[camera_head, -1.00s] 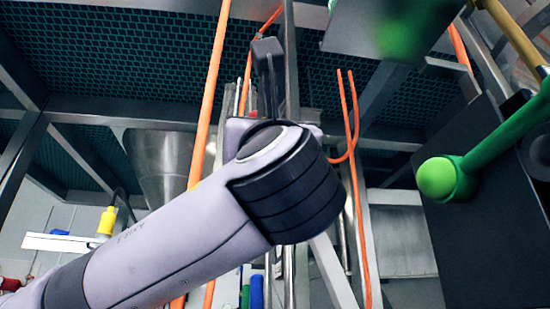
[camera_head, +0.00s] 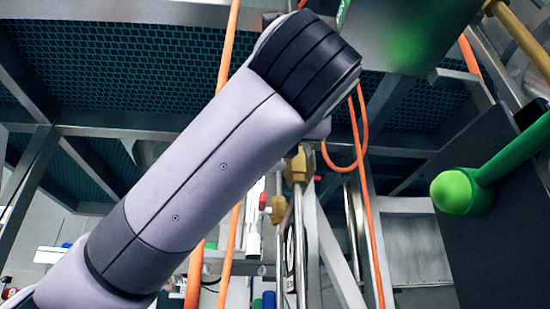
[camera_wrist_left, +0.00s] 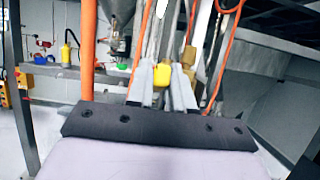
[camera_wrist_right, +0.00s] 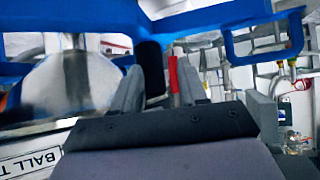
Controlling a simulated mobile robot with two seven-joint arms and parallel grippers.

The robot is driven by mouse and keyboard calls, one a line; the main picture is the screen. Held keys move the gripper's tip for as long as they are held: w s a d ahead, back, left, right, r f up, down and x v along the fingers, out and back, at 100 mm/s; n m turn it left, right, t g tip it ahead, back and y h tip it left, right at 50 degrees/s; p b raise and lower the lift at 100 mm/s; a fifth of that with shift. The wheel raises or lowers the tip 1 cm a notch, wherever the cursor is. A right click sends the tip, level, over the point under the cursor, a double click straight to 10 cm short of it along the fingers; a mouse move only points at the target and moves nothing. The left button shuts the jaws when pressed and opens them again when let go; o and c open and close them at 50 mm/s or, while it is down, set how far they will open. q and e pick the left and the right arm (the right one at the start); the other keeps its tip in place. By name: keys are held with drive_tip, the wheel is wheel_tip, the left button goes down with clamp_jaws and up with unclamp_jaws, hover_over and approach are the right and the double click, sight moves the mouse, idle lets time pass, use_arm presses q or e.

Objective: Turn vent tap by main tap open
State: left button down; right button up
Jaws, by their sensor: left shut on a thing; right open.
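In the left wrist view my left gripper (camera_wrist_left: 162,92) is shut on a small yellow piece (camera_wrist_left: 161,74) that shows between its fingers. I cannot tell whether this is a tap handle. Behind it stand vertical pipes with a brass-coloured fitting (camera_wrist_left: 189,56). In the head view my left arm hides its own gripper. Brass fittings (camera_head: 297,166) and a red tap handle (camera_head: 278,208) show on the pipes just right of and below the arm. Which tap is vent or main is not clear. My right gripper (camera_wrist_right: 160,92) is open, seen only in the right wrist view.
Orange hoses (camera_head: 362,170) hang around the pipes. A steel frame with mesh panels (camera_head: 120,45) is overhead. A green-knobbed lever (camera_head: 458,191) stands at the right. In the right wrist view, a red upright piece (camera_wrist_right: 173,76) lies beyond the fingers, under blue framing (camera_wrist_right: 200,18).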

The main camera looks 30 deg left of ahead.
use_arm(q)
drive_tip(key=shift+r+g+h, duration=0.3)
drive_tip(key=shift+r+g, duration=0.15)
drive_tip(key=shift+g, duration=0.05)
drive_tip(key=shift+a, duration=0.1)
drive_tip(key=c, duration=1.1)
unclamp_jaws()
drive_tip(key=shift+f, duration=0.2)
